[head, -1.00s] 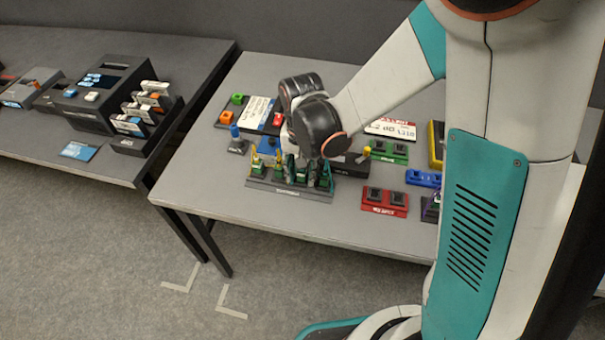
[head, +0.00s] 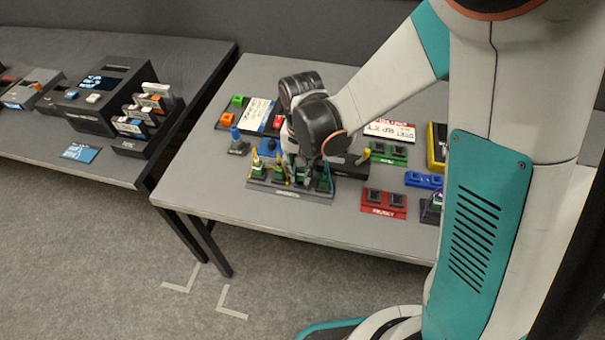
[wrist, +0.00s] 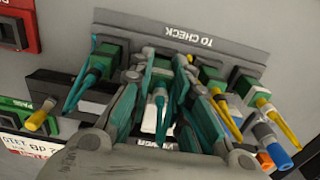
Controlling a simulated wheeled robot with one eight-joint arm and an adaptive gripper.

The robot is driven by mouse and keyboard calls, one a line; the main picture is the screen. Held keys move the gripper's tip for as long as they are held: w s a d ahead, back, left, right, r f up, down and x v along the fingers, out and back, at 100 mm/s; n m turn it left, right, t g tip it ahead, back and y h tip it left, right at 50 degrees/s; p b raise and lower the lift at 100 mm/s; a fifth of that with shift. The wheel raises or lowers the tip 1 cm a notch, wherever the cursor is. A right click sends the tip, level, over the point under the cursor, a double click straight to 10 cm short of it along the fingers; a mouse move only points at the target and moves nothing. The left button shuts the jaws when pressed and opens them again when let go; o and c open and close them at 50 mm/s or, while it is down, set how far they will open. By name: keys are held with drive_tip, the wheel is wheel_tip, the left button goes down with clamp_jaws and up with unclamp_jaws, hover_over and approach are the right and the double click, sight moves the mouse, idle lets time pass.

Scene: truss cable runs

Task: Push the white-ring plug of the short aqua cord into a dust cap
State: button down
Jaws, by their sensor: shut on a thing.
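My gripper (wrist: 165,76) is shut on a green plug (wrist: 162,70) at the middle of the dark "TO CHECK" rack (wrist: 235,47) in the wrist view. A white part and a short aqua cord (wrist: 160,105) show between the fingers; the fingers hide much of the plug. It appears seated in the rack. Another aqua cord (wrist: 88,78) stands to the left, and yellow cords (wrist: 278,122) to the right. In the head view my gripper (head: 298,172) is down at the rack (head: 290,193). I cannot tell which thing is a dust cap.
Neighbouring plugs crowd both sides of my fingers. A red double-socket block (head: 384,203), a green block (head: 388,153) and a blue block (head: 423,179) stand to the right. A blue-topped post (head: 236,135) stands to the left. The table front is clear.

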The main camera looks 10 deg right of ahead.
drive_tip(key=shift+r+p, duration=1.1)
drive_tip(key=shift+r, duration=0.65)
